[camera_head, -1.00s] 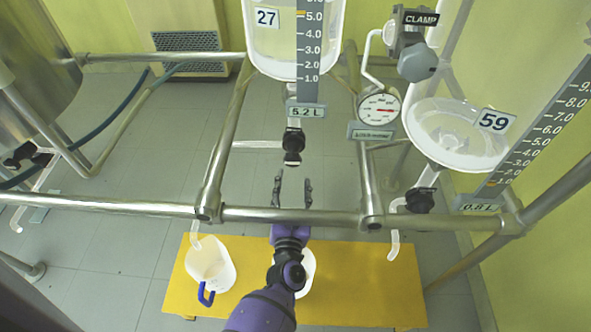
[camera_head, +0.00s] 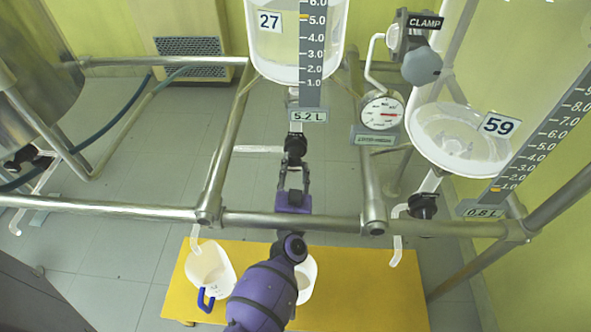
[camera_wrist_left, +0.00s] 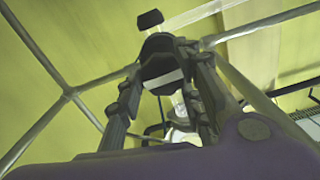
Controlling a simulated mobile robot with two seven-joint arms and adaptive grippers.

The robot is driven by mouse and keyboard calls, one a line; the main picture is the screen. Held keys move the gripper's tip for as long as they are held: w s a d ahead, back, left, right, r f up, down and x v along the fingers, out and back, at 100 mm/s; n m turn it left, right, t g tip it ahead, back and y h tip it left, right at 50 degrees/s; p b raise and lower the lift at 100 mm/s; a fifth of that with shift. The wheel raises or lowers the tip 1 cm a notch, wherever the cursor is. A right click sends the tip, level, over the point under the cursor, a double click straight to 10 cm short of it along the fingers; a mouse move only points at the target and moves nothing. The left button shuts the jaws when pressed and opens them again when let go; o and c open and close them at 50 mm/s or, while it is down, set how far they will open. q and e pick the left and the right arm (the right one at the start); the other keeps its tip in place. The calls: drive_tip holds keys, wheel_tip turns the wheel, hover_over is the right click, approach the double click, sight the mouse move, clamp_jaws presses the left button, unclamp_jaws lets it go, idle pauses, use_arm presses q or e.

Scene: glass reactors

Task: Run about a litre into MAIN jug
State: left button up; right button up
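The glass vessel marked 27 (camera_head: 268,55) hangs at top centre, with a scale and a 5.2 L plate (camera_head: 308,115). Below it is its outlet valve with a black knob (camera_head: 295,146), also in the left wrist view (camera_wrist_left: 160,48). My left gripper (camera_head: 296,170) has its fingers on both sides of this knob; I cannot tell whether they press on it. A white jug with a blue handle (camera_head: 212,266) stands on the yellow bench (camera_head: 365,285). A second white jug (camera_head: 307,275) is mostly hidden behind my left arm. I read no MAIN label. My right gripper is not in view.
Vessel 59 (camera_head: 465,140) at right has a 0.8 L plate (camera_head: 484,212) and its own black knob (camera_head: 422,205). A dial gauge (camera_head: 381,111) and a CLAMP label (camera_head: 425,22) are near it. A steel rail (camera_head: 290,220) crosses in front of the vessels.

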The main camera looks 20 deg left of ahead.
use_arm(q)
drive_tip(key=shift+d, duration=0.1)
drive_tip(key=c, duration=0.5)
drive_tip(key=shift+o, duration=0.2)
drive_tip(key=shift+n, duration=0.3)
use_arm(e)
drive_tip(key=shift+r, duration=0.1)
